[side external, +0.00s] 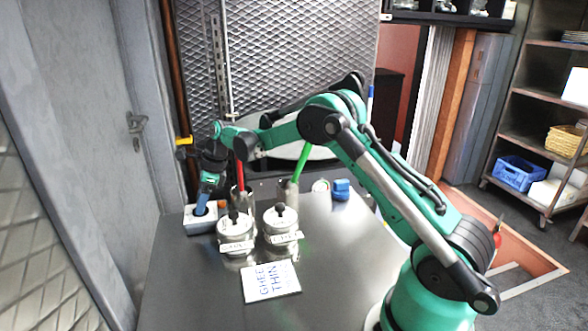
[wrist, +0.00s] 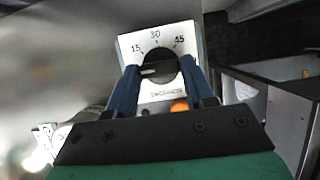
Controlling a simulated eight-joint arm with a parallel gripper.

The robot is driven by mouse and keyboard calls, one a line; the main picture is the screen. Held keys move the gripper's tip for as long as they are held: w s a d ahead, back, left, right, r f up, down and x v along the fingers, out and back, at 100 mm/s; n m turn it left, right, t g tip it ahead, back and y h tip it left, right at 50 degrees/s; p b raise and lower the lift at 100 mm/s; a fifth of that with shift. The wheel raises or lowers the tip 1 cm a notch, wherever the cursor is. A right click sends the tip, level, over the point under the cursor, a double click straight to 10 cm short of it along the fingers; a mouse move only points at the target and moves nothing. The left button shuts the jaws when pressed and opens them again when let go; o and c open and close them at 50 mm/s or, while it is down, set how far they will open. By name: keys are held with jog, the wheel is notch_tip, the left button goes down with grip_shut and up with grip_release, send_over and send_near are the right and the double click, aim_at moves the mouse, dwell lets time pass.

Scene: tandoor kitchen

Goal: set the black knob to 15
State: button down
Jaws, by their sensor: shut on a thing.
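The black knob (wrist: 158,78) sits on a white dial box (wrist: 190,38) marked 15, 30 and 45 in the wrist view. Its white pointer line lies toward the left, a little below the 15 mark. My gripper (wrist: 159,69) is shut on the knob, with one blue finger on each side of it. In the side view my gripper (side external: 202,208) points down onto the white box (side external: 199,227) at the table's far left. The knob is hidden there by the fingers.
Two lidded metal pots (side external: 235,243) (side external: 282,221) with labels stand just right of the box. Red (side external: 240,176) and green (side external: 302,162) handles rise behind them. A lettered card (side external: 271,281) lies in front. A blue object (side external: 341,189) is at the back; the table's front is clear.

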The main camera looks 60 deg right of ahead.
aim_at(210, 216)
jog(key=m, duration=0.2)
jog(key=m+h, duration=0.1)
jog(key=m, duration=0.1)
jog(key=shift+s+a+m+t, duration=0.1)
jog(key=shift+a+m+t, duration=0.05)
jog(key=shift+m+t, duration=0.2)
jog(key=shift+a+m+h, duration=0.1)
jog(key=shift+m+h, duration=0.9)
jog(key=shift+m, duration=0.85)
jog(key=shift+c, duration=1.6)
grip_release()
jog(key=shift+v, duration=2.85)
jog(key=shift+s, duration=0.1)
